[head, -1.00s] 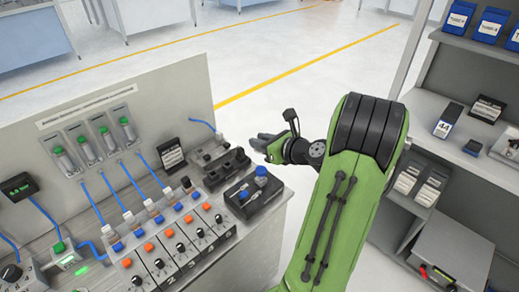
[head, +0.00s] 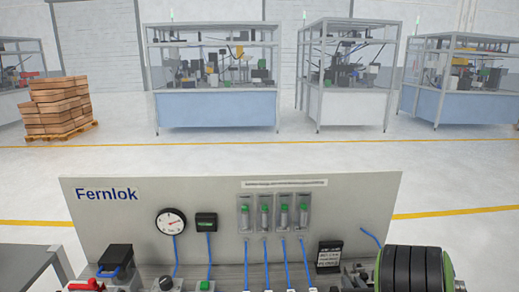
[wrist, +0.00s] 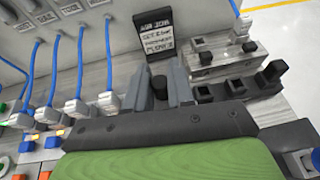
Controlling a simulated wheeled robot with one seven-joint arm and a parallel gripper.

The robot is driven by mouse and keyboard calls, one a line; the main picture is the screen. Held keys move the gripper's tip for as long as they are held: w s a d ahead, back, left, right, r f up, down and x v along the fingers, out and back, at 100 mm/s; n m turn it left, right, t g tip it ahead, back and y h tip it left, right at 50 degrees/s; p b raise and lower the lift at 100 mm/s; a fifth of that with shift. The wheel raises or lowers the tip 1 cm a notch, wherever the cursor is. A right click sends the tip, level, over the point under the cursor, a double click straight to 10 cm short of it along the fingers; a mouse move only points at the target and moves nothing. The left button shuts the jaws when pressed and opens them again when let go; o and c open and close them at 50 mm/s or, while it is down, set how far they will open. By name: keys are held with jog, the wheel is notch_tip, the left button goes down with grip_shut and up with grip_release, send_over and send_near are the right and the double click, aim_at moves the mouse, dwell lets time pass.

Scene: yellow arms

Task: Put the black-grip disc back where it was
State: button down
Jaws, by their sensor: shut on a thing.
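My gripper (wrist: 161,88) shows in the wrist view, its two grey fingers closed around a small dark piece (wrist: 159,82), which appears to be the black grip of the disc. The disc itself is not clearly visible below the grip, and I cannot tell whether it touches the bench. The gripper is over the right part of the bench, just in front of a black label card (wrist: 163,35). In the head view only a black and green part of my arm shows at the lower right; the fingers cannot be made out there.
Right of the gripper in the wrist view is a rack with black blocks (wrist: 235,87). Blue cables (wrist: 70,65) run to connectors on the left. In the head view, a grey panel (head: 120,228) with a gauge (head: 171,222) stands behind the bench.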

jog(key=w+a+r+y, duration=0.1)
jog(key=a+r, duration=0.3)
jog(key=a, duration=0.6)
jog(key=shift+w+n, duration=0.15)
jog(key=shift+n, duration=0.15)
jog(key=shift+f, duration=0.1)
